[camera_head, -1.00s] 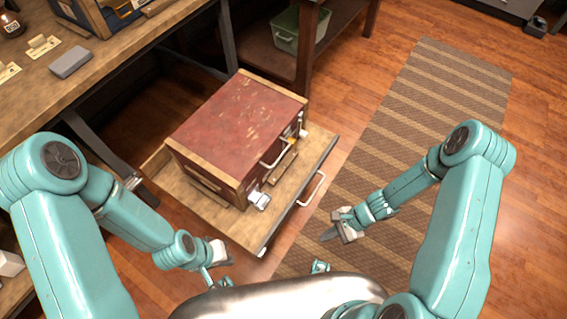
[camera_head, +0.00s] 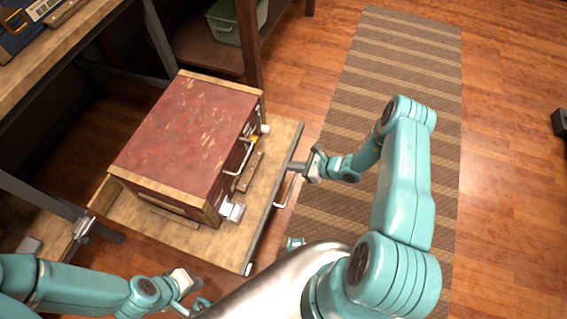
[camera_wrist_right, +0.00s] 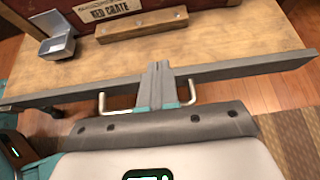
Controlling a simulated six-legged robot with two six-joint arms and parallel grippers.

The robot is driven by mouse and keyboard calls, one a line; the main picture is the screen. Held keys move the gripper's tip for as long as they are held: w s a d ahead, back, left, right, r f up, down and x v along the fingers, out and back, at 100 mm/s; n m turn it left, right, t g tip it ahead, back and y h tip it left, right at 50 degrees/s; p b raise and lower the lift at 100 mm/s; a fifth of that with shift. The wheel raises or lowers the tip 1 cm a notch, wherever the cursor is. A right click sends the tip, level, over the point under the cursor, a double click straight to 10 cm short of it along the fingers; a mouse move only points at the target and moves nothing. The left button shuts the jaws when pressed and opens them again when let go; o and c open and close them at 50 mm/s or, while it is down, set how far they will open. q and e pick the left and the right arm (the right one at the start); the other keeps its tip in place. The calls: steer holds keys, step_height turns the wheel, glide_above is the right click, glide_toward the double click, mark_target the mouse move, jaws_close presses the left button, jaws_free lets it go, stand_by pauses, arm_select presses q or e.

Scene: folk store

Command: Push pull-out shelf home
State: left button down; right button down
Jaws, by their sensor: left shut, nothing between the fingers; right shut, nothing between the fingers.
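The pull-out shelf (camera_head: 267,193) is a wooden board with a grey metal front rail and a U-shaped handle, drawn out from under the bench. A red wooden crate (camera_head: 185,135) stands on it. My right gripper (camera_head: 300,166) is shut and empty, its fingertips at the shelf's front rail. In the right wrist view the shut fingers (camera_wrist_right: 157,80) overlap the front rail (camera_wrist_right: 225,73) between the two ends of the handle (camera_wrist_right: 187,92); contact looks likely, but I cannot be sure. My left gripper (camera_head: 192,293) is shut and empty at the lower left, apart from the shelf.
A workbench (camera_head: 50,50) runs along the upper left, with a metal leg below it. A green bin (camera_head: 232,22) sits on a low shelf behind.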

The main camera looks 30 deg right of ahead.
mark_target(258, 163)
steer(key=b+x, duration=0.2)
steer(key=x, duration=0.5)
steer(key=shift+w+a+f, duration=0.1)
steer(key=shift+a+f, duration=0.1)
steer(key=shift+f, duration=0.1)
steer(key=shift+w+a, duration=0.75)
steer(key=shift+w, duration=0.3)
steer(key=shift+w+a+r+b, duration=0.15)
steer(key=shift+w+a+b, duration=0.15)
steer(key=shift+w+a, duration=0.25)
steer(key=shift+w, duration=0.15)
